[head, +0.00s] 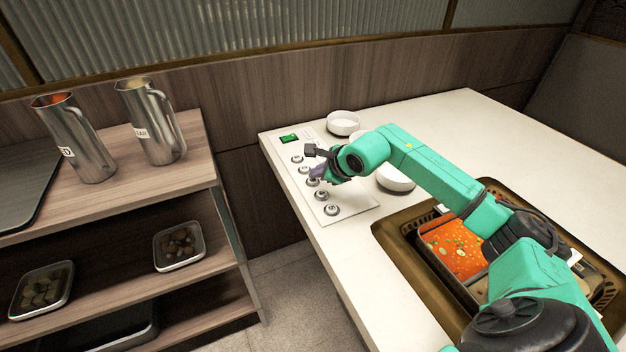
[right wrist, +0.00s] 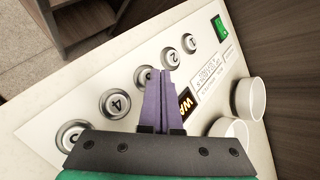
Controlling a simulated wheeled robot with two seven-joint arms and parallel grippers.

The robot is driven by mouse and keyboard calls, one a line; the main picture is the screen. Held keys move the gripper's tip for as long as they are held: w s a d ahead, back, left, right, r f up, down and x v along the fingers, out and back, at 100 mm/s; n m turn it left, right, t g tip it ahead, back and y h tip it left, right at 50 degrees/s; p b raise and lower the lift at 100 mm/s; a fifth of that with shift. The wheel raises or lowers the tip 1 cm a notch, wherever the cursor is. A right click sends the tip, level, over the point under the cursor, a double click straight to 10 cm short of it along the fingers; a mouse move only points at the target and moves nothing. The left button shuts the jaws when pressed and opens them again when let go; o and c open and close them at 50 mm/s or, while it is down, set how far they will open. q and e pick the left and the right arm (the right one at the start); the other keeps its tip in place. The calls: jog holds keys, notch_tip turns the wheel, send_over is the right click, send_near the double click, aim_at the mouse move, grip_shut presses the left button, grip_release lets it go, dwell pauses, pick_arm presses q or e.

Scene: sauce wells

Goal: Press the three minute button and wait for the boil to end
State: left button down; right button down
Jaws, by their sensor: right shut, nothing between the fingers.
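The white button panel (head: 352,204) lies on the counter, with a row of round numbered buttons. In the right wrist view the three button (right wrist: 147,76) is partly hidden behind my fingertips. My right gripper (right wrist: 160,76) is shut and empty, its purple fingers pointing down at that button; I cannot tell whether they touch it. In the head view the right gripper (head: 317,173) is over the middle of the row. The two button (right wrist: 172,57) and the four button (right wrist: 115,104) are clear of the fingers. A dark label with orange letters (right wrist: 186,102) is partly hidden by the fingers. My left gripper is out of view.
A green-lit switch (head: 290,138) is at the panel's far end. White bowls (head: 343,123) (head: 396,181) stand beside the panel. A pan of orange soup (head: 452,250) sits in the counter at right, under my arm. Metal jugs (head: 152,125) stand on the left shelf.

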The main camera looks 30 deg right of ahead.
aim_at(316, 182)
jog(key=shift+f, duration=0.4)
jog(key=shift+r, duration=0.5)
notch_tip(316, 182, up, 6)
jog(key=p, duration=0.3)
jog(key=shift+p, duration=0.3)
dwell(0.4)
